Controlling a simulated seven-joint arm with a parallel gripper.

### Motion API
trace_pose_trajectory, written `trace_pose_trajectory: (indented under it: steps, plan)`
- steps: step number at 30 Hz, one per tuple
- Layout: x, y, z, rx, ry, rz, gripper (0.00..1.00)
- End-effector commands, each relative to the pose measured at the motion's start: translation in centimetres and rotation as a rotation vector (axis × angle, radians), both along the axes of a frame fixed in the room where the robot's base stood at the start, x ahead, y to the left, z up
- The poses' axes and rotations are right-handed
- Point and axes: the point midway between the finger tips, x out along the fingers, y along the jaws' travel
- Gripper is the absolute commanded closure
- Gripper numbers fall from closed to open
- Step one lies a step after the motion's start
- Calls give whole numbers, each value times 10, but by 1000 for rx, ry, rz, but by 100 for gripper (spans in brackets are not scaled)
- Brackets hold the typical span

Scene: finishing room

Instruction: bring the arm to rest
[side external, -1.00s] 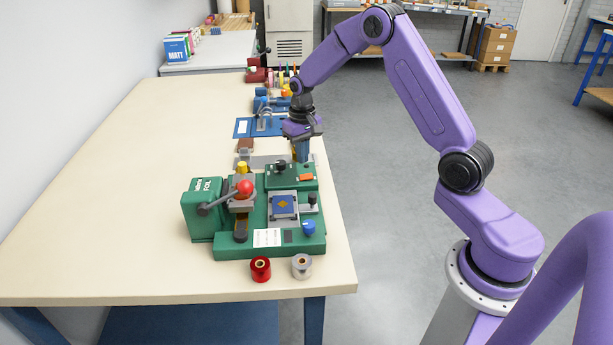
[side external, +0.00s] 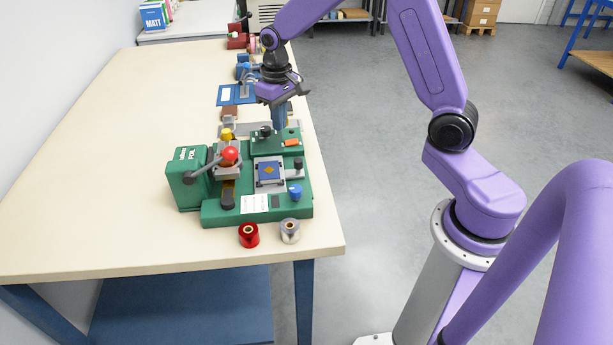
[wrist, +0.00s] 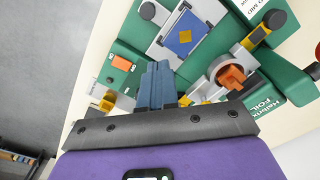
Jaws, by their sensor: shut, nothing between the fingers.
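My gripper (side external: 280,122) has blue fingers, which are together and hold nothing. They point down at the table's right edge, just behind the green foil press (side external: 210,213). In the wrist view my shut fingers (wrist: 158,75) appear in front of the press's green body, between its orange switch (wrist: 122,62) and the orange-topped part (wrist: 232,77). I cannot tell the exact gap between the fingertips and what lies beneath them.
A blue square with a gold diamond (side external: 269,172) lies on the press's plate. A red roll (side external: 249,235) and a silver roll (side external: 289,231) stand at the front. A blue flat item (side external: 226,95) lies behind. The table's left side (side external: 100,160) is bare.

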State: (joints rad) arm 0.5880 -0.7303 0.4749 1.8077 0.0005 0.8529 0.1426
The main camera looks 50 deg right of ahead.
Motion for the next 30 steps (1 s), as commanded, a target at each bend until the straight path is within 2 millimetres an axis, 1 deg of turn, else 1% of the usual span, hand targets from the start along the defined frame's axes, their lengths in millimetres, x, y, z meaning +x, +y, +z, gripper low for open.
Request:
trace_pose_trajectory:
  steps: [1, 3, 5, 6, 8, 9, 14, 15, 19, 21, 24, 27, 30]
  plan:
    - [-15, 16, 9, 1, -5, 62, 100]
    - [-36, 35, 18, 1, -6, 143, 100]
    - [-55, 50, 26, 2, -7, 211, 100]
    - [-68, 59, 30, 2, -8, 257, 100]
    - [-88, 70, 36, 3, -10, 325, 100]
    - [-103, 76, 40, 3, -11, 370, 100]
    - [-161, 94, 52, 6, -15, 554, 100]
    - [-175, 96, 54, 6, -16, 599, 100]
    - [-223, 98, 59, 9, -18, 748, 100]
    - [-247, 96, 61, 9, -19, 827, 100]
    - [-278, 90, 61, 11, -21, 931, 100]
    - [-300, 83, 60, 13, -22, 1012, 100]
    - [-314, 77, 59, 14, -22, 1065, 100]
